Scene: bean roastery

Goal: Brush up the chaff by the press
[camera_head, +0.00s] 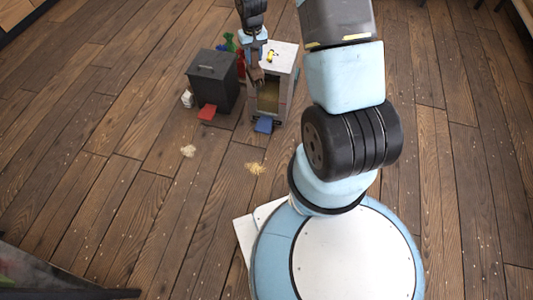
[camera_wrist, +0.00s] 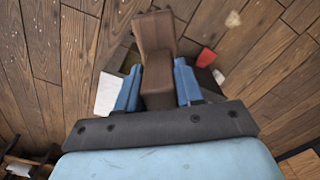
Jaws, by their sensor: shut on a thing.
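My gripper (camera_head: 257,62) is shut on a brown wooden-looking block, which may be a hand brush; in the wrist view the block (camera_wrist: 157,55) sits between the two blue fingers. No bristles can be made out. In the head view the gripper is at the left front edge of the pale cabinet (camera_head: 283,58). Two small heaps of chaff lie on the floor: a yellowish one (camera_head: 255,168) in front of the cabinet and a paler one (camera_head: 188,151) to its left. I cannot tell which thing is the press.
A dark bin (camera_head: 213,80) with a red pedal (camera_head: 207,112) stands left of the cabinet, which has an open front and a blue pedal (camera_head: 263,125). A small white object (camera_head: 187,98) stands beside the bin. Green and red things are behind. The plank floor (camera_head: 120,200) is mostly clear.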

